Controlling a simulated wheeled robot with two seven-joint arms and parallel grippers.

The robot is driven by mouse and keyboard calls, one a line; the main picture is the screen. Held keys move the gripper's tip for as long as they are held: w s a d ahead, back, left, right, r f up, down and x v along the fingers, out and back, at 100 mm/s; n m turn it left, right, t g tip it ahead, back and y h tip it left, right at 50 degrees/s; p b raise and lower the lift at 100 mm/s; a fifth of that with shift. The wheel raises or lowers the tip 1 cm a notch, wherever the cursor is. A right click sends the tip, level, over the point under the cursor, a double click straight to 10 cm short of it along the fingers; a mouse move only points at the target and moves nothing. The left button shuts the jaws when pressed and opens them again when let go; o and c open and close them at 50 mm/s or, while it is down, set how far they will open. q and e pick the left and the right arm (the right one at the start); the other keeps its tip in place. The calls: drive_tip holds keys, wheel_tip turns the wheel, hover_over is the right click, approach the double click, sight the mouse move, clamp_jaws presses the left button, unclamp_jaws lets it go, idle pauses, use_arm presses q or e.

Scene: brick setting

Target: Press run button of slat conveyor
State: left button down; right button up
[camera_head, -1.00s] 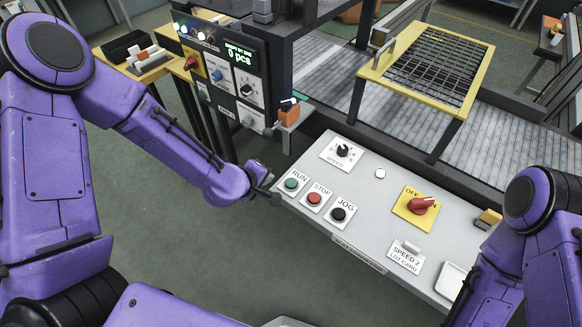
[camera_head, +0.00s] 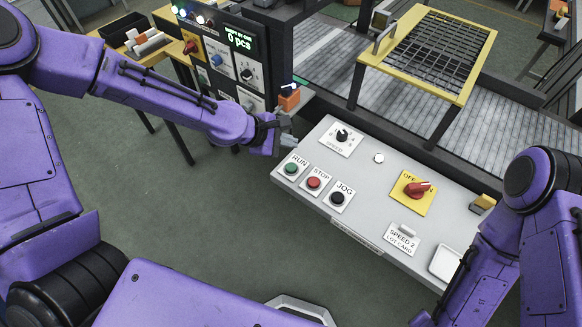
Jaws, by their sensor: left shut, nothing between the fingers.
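The run button (camera_head: 291,169) is a green round button on a white plate marked RUN, at the left end of the grey control panel (camera_head: 368,190). The red STOP button (camera_head: 314,182) and the black JOG button (camera_head: 338,199) sit to its right. My left gripper (camera_head: 286,132) is shut and empty, just beyond the panel's left corner, above and apart from the run button in the picture. The slat conveyor (camera_head: 340,62) runs behind the panel. My right arm comes in at the right edge; its gripper is out of view.
A dark counter box (camera_head: 225,62) with an orange block (camera_head: 289,98) is near my left gripper. A yellow-framed mesh guard (camera_head: 432,50) stands over the conveyor.

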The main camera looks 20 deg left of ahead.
use_arm(q)
drive_tip(key=b, duration=0.6)
hover_over(289, 169)
wheel_tip(289, 169, down, 7)
drive_tip(key=shift+f, duration=0.15)
drive_tip(key=shift+a+f, duration=0.1)
drive_tip(key=shift+f, duration=0.2)
drive_tip(key=shift+f, duration=0.1)
idle(1.1)
drive_tip(key=shift+f, duration=0.3)
